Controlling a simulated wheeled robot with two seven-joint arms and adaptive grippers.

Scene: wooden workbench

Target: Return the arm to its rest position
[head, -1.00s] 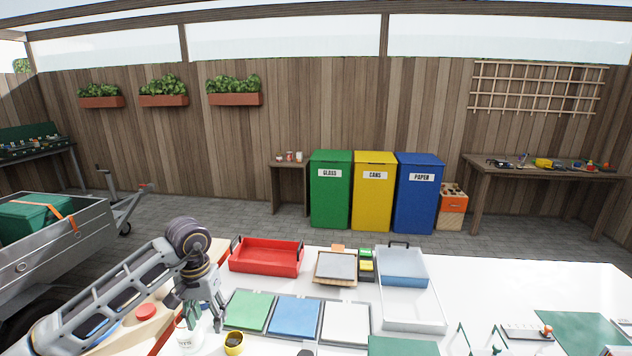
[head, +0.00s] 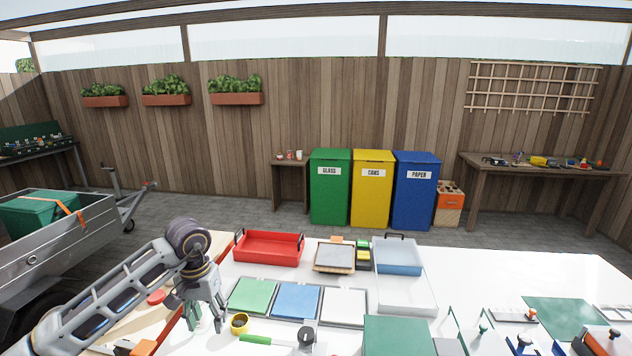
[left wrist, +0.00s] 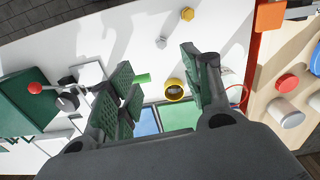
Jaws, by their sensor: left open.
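My left arm comes in from the left in the head view. Its gripper (head: 207,316) is above the left part of the white bench top (head: 500,275), with its fingers pointing down and apart. In the left wrist view the left gripper (left wrist: 166,78) has its green-padded fingers spread, with nothing held between them. A yellow cup-like ring (head: 239,324) is just right of the gripper. It also shows between the fingers in the left wrist view (left wrist: 174,89), lower down on the bench. My right gripper is in no view.
Green (head: 252,295), blue (head: 297,299) and white (head: 344,305) panels lie right of the gripper. Behind them are a red tray (head: 268,248) and a blue bin (head: 398,255). A green-handled tool (head: 268,341) lies near the front. Open bench space lies at the right.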

